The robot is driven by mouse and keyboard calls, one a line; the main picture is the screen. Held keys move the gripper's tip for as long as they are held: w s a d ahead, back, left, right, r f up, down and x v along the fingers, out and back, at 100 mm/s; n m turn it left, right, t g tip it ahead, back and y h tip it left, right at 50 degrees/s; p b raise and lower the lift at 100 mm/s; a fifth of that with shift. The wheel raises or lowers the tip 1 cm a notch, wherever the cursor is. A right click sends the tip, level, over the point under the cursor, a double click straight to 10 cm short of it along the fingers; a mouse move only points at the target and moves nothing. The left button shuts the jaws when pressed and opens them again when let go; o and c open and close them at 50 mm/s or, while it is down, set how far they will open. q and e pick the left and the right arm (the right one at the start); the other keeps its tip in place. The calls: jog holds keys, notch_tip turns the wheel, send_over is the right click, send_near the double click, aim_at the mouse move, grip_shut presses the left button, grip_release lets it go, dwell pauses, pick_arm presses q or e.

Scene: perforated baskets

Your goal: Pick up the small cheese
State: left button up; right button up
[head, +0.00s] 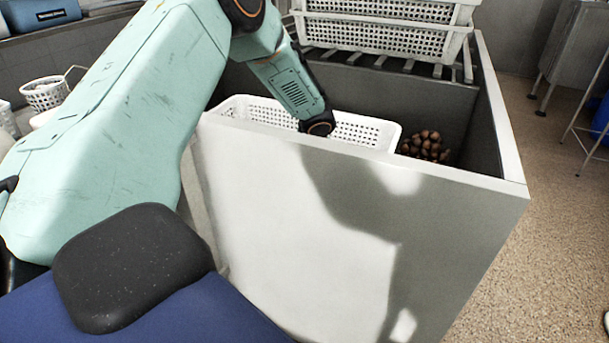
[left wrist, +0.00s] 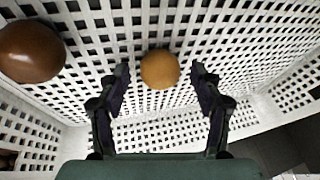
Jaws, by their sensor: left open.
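A small round orange-yellow cheese (left wrist: 160,69) lies on the perforated floor of a white basket, seen in the left wrist view. My left gripper (left wrist: 160,80) is open, with one finger on each side of the cheese in the picture. A gap shows between the cheese and each finger. A larger brown round thing (left wrist: 31,51) lies to the left in the same basket. In the head view my left arm reaches down into the white basket (head: 378,133), and the front panel hides the gripper and the cheese. My right gripper is not in view.
The basket stands inside a grey-walled bin with a tall white front panel (head: 290,220). Several brown round things (head: 425,146) lie in the bin right of the basket. Stacked white baskets (head: 380,36) stand on a rack behind. Open floor lies at right.

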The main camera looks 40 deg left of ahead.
pick_arm(q)
jog(key=shift+c, duration=0.4)
jog(key=c, duration=1.1)
notch_tip(320, 180, up, 18)
jog(key=p, duration=0.7)
jog(key=shift+d, duration=0.1)
